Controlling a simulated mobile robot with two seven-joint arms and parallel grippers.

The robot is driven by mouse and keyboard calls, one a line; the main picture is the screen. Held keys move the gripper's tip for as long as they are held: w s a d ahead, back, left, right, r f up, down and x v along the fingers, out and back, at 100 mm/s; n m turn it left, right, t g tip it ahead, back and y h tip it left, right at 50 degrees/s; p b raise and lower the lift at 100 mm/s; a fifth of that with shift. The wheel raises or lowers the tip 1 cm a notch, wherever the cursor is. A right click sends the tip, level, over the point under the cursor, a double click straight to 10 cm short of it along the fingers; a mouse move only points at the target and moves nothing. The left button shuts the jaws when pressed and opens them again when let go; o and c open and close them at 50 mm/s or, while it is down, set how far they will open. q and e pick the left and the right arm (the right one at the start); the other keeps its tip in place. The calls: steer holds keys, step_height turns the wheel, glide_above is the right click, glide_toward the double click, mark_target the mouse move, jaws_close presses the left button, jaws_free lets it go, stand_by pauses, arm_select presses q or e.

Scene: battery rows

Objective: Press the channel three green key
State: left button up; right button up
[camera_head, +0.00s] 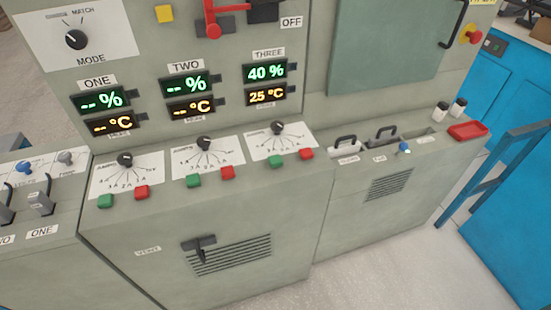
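The channel three panel is the rightmost of three white dial plates on the sloped ledge of a grey-green cabinet. Its green key (276,162) sits at the ledge's front edge, below the black amps knob (277,128). A red key (306,154) sits just right of it. Above, the display labelled THREE (266,72) reads 40 % in green and 25 °C in amber. Channels one and two have matching green keys (106,201) (194,181), and their displays show dashes. Neither of my grippers is in view.
A black vent handle (200,246) sticks out of the cabinet front below. Right of the keys are black-handled items (346,143), a blue-topped lever (404,147) and a red tray (468,131). A blue frame (490,175) stands at right. Floor in front is clear.

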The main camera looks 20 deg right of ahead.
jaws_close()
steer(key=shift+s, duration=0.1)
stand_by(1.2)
